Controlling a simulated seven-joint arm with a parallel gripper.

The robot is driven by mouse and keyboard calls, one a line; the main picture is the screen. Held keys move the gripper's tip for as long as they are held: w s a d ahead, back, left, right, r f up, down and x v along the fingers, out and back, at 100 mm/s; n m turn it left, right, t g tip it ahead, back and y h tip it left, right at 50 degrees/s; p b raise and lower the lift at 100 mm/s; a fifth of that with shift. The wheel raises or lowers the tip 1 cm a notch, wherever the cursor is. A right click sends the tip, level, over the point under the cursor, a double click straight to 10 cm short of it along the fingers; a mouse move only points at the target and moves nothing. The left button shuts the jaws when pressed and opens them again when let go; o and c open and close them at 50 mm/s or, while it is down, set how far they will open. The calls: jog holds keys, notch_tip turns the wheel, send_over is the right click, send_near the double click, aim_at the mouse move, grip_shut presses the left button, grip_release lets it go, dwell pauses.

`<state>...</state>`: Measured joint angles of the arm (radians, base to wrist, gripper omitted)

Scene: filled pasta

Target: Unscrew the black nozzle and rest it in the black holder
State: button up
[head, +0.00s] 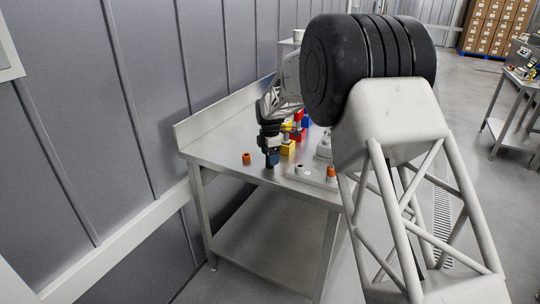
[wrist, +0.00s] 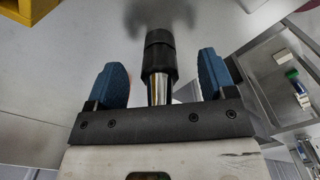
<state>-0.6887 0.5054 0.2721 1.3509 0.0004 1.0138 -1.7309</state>
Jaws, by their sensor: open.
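The black nozzle (wrist: 160,52) shows in the wrist view, with a shiny metal shaft (wrist: 159,90) joined to its near end. It sits between the two blue fingers of my gripper (wrist: 160,78), with a visible gap on each side. My gripper is open. In the head view my gripper (head: 271,158) points down at the front left of the steel table (head: 225,149), and the nozzle cannot be made out there. A small dark-topped piece (head: 299,169) stands right of the gripper. I cannot tell whether it is the black holder.
An orange piece (head: 246,158) stands on the table left of my gripper. Another orange piece (head: 331,173) stands on a grey board at the right. A wall borders the table's left side.

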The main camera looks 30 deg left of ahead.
jog(key=shift+r, duration=0.15)
jog(key=shift+r, duration=3.3)
jog(key=shift+r, duration=0.2)
notch_tip(320, 180, up, 8)
jog(key=shift+f, duration=0.25)
jog(key=shift+d, duration=0.1)
